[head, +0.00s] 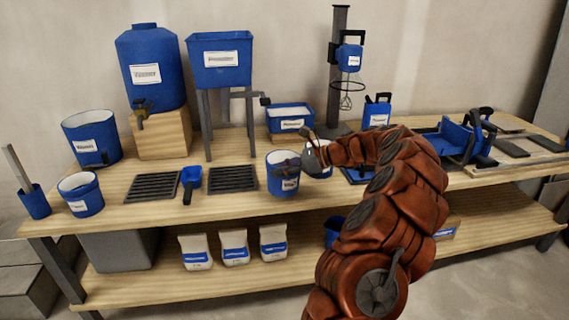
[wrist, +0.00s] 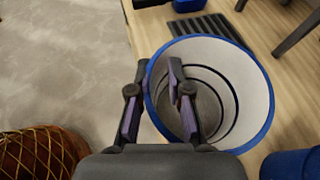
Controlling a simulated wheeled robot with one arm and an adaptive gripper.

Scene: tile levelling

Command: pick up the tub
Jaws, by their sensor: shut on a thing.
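The tub (head: 282,182) is blue with a white label and stands near the bench's front edge in the head view; I cannot tell whether its base touches the bench top. In the wrist view the tub (wrist: 236,78) is seen from above, with a pale, ringed, empty inside and a blue rim. My gripper (wrist: 159,72) straddles its wall, one finger inside and the other outside, shut on it.
Another blue container (wrist: 292,165) is close by at the wrist view's lower right. A black grate (head: 233,178) and a blue scoop (head: 190,183) lie to the left. A blue tray (head: 290,116) and a stand-mounted hopper (head: 220,72) are behind. Open floor lies in front.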

